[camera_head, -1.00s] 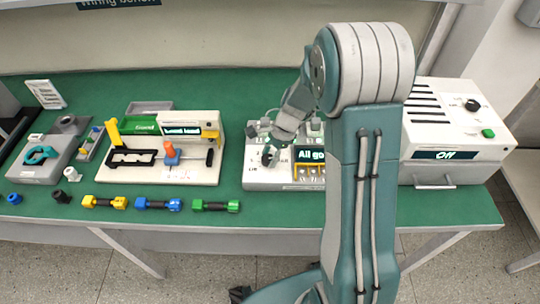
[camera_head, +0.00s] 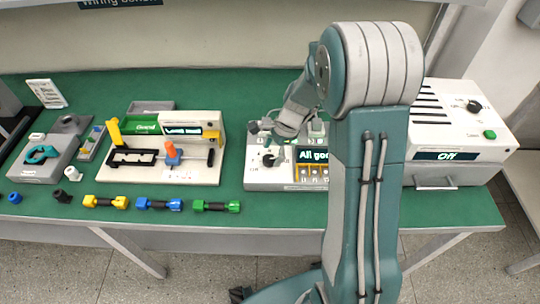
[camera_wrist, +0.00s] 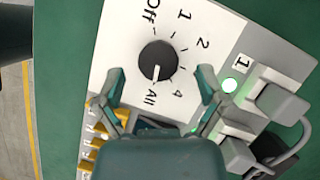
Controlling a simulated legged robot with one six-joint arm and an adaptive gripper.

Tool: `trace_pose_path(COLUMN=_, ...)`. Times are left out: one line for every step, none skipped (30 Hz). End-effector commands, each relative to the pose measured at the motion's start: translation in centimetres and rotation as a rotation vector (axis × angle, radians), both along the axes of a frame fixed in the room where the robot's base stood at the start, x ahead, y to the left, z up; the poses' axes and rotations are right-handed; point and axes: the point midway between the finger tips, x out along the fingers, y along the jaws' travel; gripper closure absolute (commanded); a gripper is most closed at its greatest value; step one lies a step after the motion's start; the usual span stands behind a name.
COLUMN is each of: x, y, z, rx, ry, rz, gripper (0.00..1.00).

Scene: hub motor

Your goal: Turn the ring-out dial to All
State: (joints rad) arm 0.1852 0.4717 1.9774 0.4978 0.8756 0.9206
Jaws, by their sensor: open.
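The ring-out dial (camera_wrist: 157,61) is a round black knob on a white panel in the wrist view. Its white pointer line faces the "All" label (camera_wrist: 151,97). The labels Off, 1, 2 and 4 also show around it. My gripper (camera_wrist: 161,73) is open, with one finger to each side of the dial and apart from it. In the head view the dial (camera_head: 268,160) shows just below my gripper (camera_head: 264,134). The tester's display (camera_head: 312,155) begins "All go"; my arm hides the rest.
A lit green lamp (camera_wrist: 230,85) and grey plugs (camera_wrist: 282,103) with cables stand beside the dial. Yellow parts (camera_wrist: 92,145) line the panel's lower left. A white box reading "Off" (camera_head: 455,155) stands right of my arm. A lever fixture (camera_head: 160,170) stands to the left.

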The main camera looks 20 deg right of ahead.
Motion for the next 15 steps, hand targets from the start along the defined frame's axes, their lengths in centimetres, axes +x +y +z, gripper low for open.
trace_pose_path(x=0.1, y=-0.4, z=1.0, rx=-0.001, ry=-0.005, rz=-0.002, gripper=0.10)
trace_pose_path(x=0.2, y=-0.7, z=1.5, rx=-0.001, ry=-0.006, rz=-0.002, gripper=0.10)
trace_pose_path(x=0.2, y=-1.0, z=2.3, rx=-0.001, ry=-0.005, rz=-0.001, gripper=0.10)
trace_pose_path(x=0.3, y=-1.2, z=2.9, rx=-0.002, ry=-0.006, rz=-0.001, gripper=0.10)
trace_pose_path(x=0.3, y=-1.4, z=3.6, rx=-0.001, ry=-0.006, rz=-0.002, gripper=0.10)
trace_pose_path(x=0.3, y=-1.8, z=4.3, rx=-0.001, ry=-0.005, rz=-0.003, gripper=0.10)
trace_pose_path(x=0.4, y=-2.0, z=4.9, rx=-0.001, ry=-0.005, rz=-0.002, gripper=0.10)
trace_pose_path(x=0.4, y=-2.3, z=5.5, rx=-0.002, ry=-0.006, rz=-0.001, gripper=0.10)
trace_pose_path(x=0.5, y=-2.5, z=6.2, rx=-0.002, ry=-0.005, rz=-0.001, gripper=0.10)
trace_pose_path(x=0.5, y=-2.7, z=6.7, rx=-0.001, ry=-0.005, rz=-0.002, gripper=0.10)
trace_pose_path(x=0.5, y=-2.9, z=7.2, rx=-0.002, ry=-0.004, rz=-0.002, gripper=0.10)
trace_pose_path(x=0.6, y=-3.2, z=7.8, rx=-0.002, ry=-0.004, rz=-0.003, gripper=0.10)
trace_pose_path(x=0.6, y=-3.3, z=8.2, rx=-0.002, ry=-0.004, rz=-0.002, gripper=0.10)
trace_pose_path(x=0.6, y=-3.5, z=8.5, rx=-0.002, ry=-0.003, rz=-0.002, gripper=0.10)
trace_pose_path(x=0.6, y=-3.6, z=8.9, rx=-0.002, ry=-0.002, rz=-0.002, gripper=0.10)
